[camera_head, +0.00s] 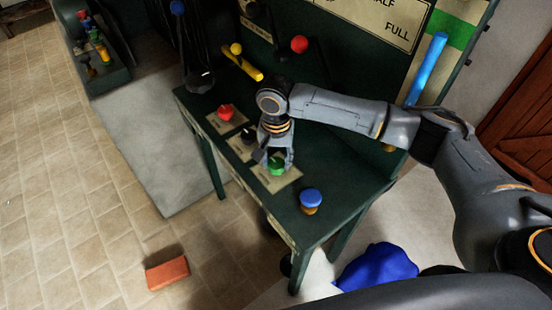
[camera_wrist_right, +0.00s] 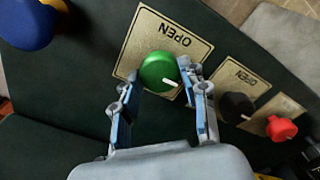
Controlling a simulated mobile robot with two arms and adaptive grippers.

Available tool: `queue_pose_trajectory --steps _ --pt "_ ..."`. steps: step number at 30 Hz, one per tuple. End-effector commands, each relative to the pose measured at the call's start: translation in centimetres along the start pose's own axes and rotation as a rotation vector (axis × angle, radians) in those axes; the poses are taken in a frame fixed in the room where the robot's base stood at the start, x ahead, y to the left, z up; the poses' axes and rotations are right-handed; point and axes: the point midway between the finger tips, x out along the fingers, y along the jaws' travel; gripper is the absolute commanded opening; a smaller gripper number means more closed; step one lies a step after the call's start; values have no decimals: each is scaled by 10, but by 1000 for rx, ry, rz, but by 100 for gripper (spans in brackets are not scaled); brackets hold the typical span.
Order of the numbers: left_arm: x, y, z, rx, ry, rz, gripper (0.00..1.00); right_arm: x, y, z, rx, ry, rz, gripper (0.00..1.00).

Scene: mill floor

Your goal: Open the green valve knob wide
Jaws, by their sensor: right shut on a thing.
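The green valve knob (camera_head: 277,168) sits on a brass plate on the dark green bench. In the right wrist view the green knob (camera_wrist_right: 158,71) has a white pointer mark, and its plate (camera_wrist_right: 150,34) reads OPEN. My right gripper (camera_head: 275,163) points down over the knob. In the right wrist view its two fingers (camera_wrist_right: 160,80) stand on either side of the knob and are shut on it. The knob's lower sides are partly hidden by the fingers. My left gripper is not in view.
On the bench, a black knob (camera_wrist_right: 237,106) and a red knob (camera_head: 225,112) stand in line with the green one. A blue knob (camera_head: 311,196) stands near the front corner. A brick (camera_head: 167,273) and blue cloth-like thing (camera_head: 378,265) lie on the floor.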

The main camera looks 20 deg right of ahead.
Motion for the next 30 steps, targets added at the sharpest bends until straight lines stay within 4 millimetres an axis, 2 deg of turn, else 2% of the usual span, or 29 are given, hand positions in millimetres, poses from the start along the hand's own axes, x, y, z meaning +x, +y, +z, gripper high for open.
queue_pose_trajectory --steps 5,11,21,30 --pt "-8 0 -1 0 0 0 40 -2 1 0 -29 -1 2 12" --pt "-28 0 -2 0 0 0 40 -4 0 1 -129 -4 4 12" --pt "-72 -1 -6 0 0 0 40 -5 1 2 -428 -6 3 12" --pt "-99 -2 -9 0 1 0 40 -2 1 2 -711 -7 2 12"
